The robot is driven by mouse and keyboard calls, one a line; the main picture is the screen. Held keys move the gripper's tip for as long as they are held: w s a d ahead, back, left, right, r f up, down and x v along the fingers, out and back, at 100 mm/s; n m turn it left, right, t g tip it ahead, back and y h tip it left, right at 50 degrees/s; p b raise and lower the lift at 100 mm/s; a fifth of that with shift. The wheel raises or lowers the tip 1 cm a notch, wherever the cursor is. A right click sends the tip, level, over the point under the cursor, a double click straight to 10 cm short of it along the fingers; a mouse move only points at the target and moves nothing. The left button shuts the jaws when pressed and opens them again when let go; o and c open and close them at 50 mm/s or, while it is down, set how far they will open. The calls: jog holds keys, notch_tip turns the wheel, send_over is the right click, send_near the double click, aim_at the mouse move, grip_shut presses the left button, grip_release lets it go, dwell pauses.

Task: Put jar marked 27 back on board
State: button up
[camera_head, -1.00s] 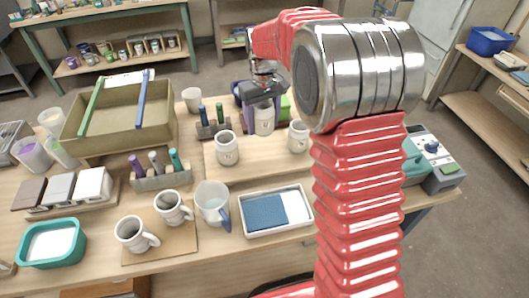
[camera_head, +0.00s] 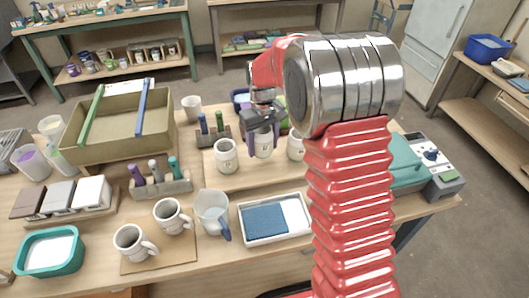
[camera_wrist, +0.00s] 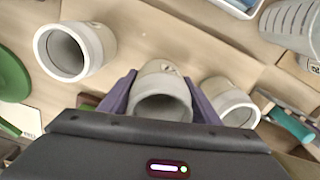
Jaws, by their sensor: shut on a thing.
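My gripper (camera_head: 262,138) is shut on a pale grey jar (camera_head: 263,147), with purple fingers on either side. The jar is upright, over the wooden board (camera_head: 262,180), between two similar jars. I cannot tell whether its base touches the board. One jar (camera_head: 226,157) stands to its left on the board and another (camera_head: 296,148) to its right, partly close to my arm. In the wrist view the held jar (camera_wrist: 162,82) is between the fingers, with a jar (camera_wrist: 76,50) to the left and one (camera_wrist: 229,100) to the right. Their markings are too small to read.
A rack with blue and green tools (camera_head: 212,130) stands behind the left jar. A white tray with a blue sponge-like block (camera_head: 265,219), a clear jug (camera_head: 212,212) and two mugs (camera_head: 172,216) are in front. A green machine (camera_head: 402,160) stands right of my arm.

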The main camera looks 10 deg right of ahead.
aim_at(263, 152)
jog(key=shift+f, duration=1.9)
jog(key=o, duration=1.3)
notch_tip(263, 152, up, 12)
jog(key=shift+f, duration=0.25)
jog(key=shift+r, duration=0.3)
